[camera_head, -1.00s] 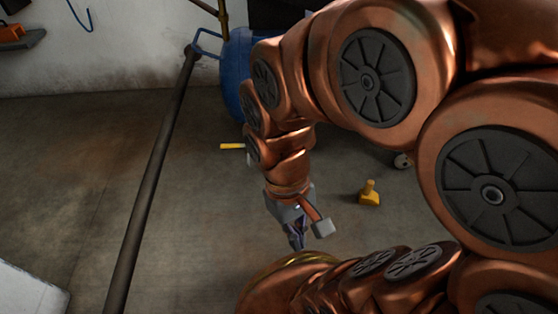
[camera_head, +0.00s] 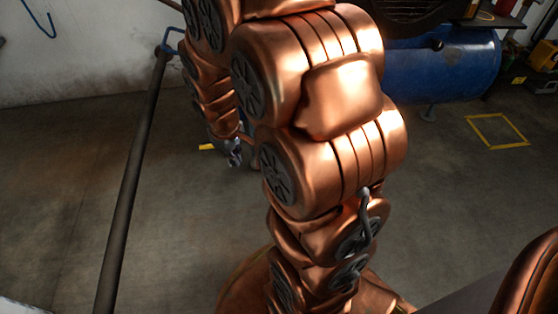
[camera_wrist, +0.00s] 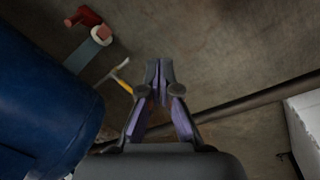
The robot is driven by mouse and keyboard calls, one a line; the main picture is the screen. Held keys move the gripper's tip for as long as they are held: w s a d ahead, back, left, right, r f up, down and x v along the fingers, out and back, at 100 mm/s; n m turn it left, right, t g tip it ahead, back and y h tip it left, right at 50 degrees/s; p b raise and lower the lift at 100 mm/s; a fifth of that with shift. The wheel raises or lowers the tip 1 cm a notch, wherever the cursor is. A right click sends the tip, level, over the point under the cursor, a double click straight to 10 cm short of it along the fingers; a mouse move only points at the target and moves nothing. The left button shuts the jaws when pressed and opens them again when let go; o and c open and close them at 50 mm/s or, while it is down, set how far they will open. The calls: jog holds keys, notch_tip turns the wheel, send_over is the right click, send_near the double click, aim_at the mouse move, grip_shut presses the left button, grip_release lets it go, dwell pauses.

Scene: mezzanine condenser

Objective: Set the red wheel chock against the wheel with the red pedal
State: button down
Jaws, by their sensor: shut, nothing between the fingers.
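In the wrist view, a red piece with a stubby post (camera_wrist: 83,16), which looks like the red chock, lies on the floor at the upper left. It is right beside a pale round part with a pinkish face (camera_wrist: 102,34), apparently a wheel on a grey-blue bracket (camera_wrist: 88,55). I cannot tell whether they touch or which part is the red pedal. My gripper (camera_wrist: 159,64) is shut and empty, to the right of and apart from them. In the head view my gripper (camera_head: 235,155) shows small beside my arm, which hides the chock and wheel.
A yellow-handled tool (camera_wrist: 122,80) lies nearby. A dark pole (camera_head: 135,190) runs along the left. Floor (camera_head: 460,190) at right is clear, with a yellow-outlined square (camera_head: 497,131).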

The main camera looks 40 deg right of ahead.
jog(key=w+d+f+n+t+h+b, duration=0.1)
jog(key=w+d+f+n+t, duration=0.4)
jog(key=w+d+f, duration=1.2)
jog(key=w+d+f+n+t+b, duration=0.1)
jog(key=w+d+f+n+t, duration=0.2)
jog(key=d+f, duration=0.85)
jog(key=s+f+n+t+h, duration=0.1)
jog(key=s+f+t, duration=0.1)
jog(key=s+f, duration=0.2)
jog(key=s+d+f+n+t+h+b, duration=0.1)
jog(key=s+f+t, duration=0.2)
jog(key=s+f, duration=0.1)
jog(key=s+f+n+t+b, duration=0.1)
jog(key=s+f+t, duration=0.1)
jog(key=s+f, duration=0.2)
jog(key=shift+s+d+f+t+h, duration=0.15)
jog(key=shift+f+t+h, duration=0.25)
jog(key=shift+f, duration=0.45)
jog(key=shift+s+f+t+h, duration=0.15)
jog(key=shift+s+t+h, duration=0.2)
jog(key=shift+s, duration=0.3)
jog(key=shift+a+b+x, duration=0.2)
jog(key=shift+b+x, duration=0.75)
jog(key=shift+x, duration=4)
